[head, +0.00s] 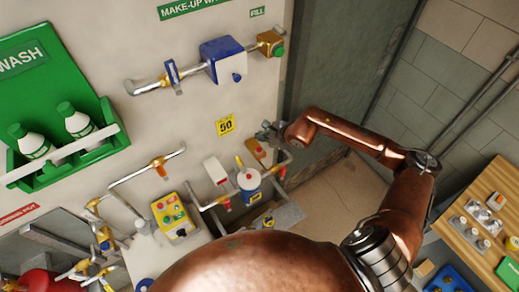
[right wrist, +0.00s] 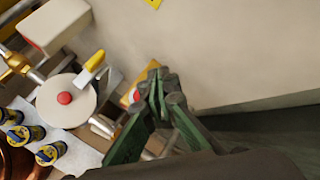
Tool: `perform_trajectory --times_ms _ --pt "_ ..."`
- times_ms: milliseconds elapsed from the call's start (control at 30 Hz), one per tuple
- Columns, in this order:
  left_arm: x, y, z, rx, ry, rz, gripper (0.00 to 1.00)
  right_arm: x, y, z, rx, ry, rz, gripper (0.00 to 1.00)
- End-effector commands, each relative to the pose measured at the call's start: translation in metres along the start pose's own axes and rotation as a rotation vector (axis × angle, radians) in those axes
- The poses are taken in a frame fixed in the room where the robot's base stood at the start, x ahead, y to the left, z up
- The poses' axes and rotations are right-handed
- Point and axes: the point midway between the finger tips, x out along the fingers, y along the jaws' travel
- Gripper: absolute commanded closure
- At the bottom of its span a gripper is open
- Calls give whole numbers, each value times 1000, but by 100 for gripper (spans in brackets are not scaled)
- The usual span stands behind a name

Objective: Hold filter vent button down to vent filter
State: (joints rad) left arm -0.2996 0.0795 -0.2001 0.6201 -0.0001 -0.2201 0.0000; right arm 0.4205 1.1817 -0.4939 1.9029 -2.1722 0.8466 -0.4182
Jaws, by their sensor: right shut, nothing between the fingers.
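The filter (head: 249,184) has a white round top and a blue body, and it sits low on the wall in the head view. A small red button, which looks like the vent button (right wrist: 64,98), sits in the middle of its white top (right wrist: 52,112) in the right wrist view. My right gripper (head: 266,131) is shut and empty, above and a little right of the filter in the head view. Its closed fingertips (right wrist: 158,78) are apart from the red button, to its right in the wrist view. My left gripper is not in view.
A yellow lever (right wrist: 95,61) stands beside the button. A white box (head: 215,171) is left of the filter. An orange-yellow part (head: 256,149) lies just below my right gripper. Several blue-yellow cylinders (right wrist: 51,152) stand near the filter.

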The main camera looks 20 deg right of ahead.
Motion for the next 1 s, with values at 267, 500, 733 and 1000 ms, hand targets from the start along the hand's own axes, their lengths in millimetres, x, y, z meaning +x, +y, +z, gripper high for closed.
perform_trajectory --times_ms 267,500,733,1000 --pt "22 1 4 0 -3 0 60 31 22 -22 1 0 0 100" --pt "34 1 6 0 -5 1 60 40 29 -29 0 0 0 100" --pt "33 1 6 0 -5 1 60 39 28 -28 0 -1 -1 100" --pt "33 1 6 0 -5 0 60 39 28 -28 0 -1 0 100"
